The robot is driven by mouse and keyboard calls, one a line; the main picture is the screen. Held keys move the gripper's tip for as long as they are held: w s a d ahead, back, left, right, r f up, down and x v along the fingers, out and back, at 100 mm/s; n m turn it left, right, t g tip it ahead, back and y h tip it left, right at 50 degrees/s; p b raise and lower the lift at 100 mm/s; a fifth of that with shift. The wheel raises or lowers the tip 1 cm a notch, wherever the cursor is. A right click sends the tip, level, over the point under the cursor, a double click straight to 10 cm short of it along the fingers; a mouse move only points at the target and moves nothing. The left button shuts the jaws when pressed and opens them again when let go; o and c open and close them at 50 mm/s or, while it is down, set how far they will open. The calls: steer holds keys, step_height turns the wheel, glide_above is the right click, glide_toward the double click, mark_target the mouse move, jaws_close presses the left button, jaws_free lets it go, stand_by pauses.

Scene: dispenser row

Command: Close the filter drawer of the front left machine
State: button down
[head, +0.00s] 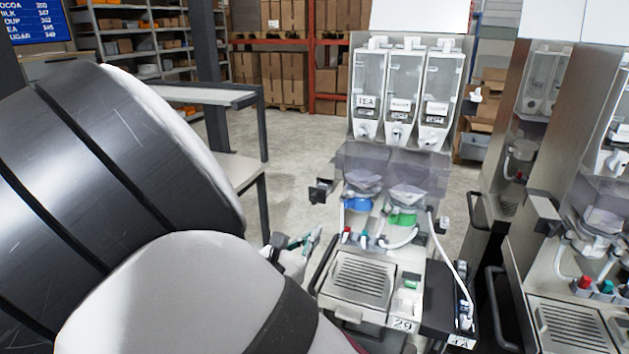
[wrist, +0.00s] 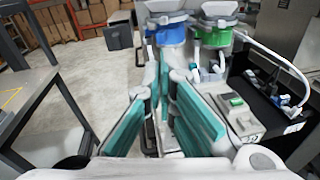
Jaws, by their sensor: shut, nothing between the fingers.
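The machine nearest the middle of the head view (head: 345,155) has three clear canisters on top, blue and green funnels, and a drip grille (head: 360,280). A black open-topped tray (head: 442,290) sticks out at its lower right, with a white hose over it; the tray also shows in the wrist view (wrist: 262,112). I cannot tell for certain which part is the filter drawer. My gripper (head: 310,243) is at the machine's left front, beside the grille. In the wrist view its teal-padded fingers (wrist: 165,85) are shut and empty, left of the black tray.
A second machine (head: 565,255) stands close on the right. A metal table (head: 262,130) stands on the left. Floor (head: 300,160) is clear behind it, with racks of cartons (head: 285,75) at the back.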

steer(key=s+a+n+t+y, duration=0.1)
steer(key=a+n+t+y, duration=0.1)
steer(key=a+n, duration=0.15)
steer(key=b, duration=0.6)
glide_toward(320, 195)
steer(key=x, duration=0.2)
steer(key=shift+w+a+f+m, duration=0.15)
steer(key=shift+w+m, duration=0.1)
steer(key=shift+w, duration=0.15)
steer(key=shift+b+x, duration=0.5)
steer(key=shift+x, duration=0.35)
steer(key=b+x, duration=0.1)
steer(key=x, duration=0.4)
steer(key=shift+w+d, duration=0.3)
steer(key=shift+w, duration=0.2)
steer(key=shift+d, duration=0.1)
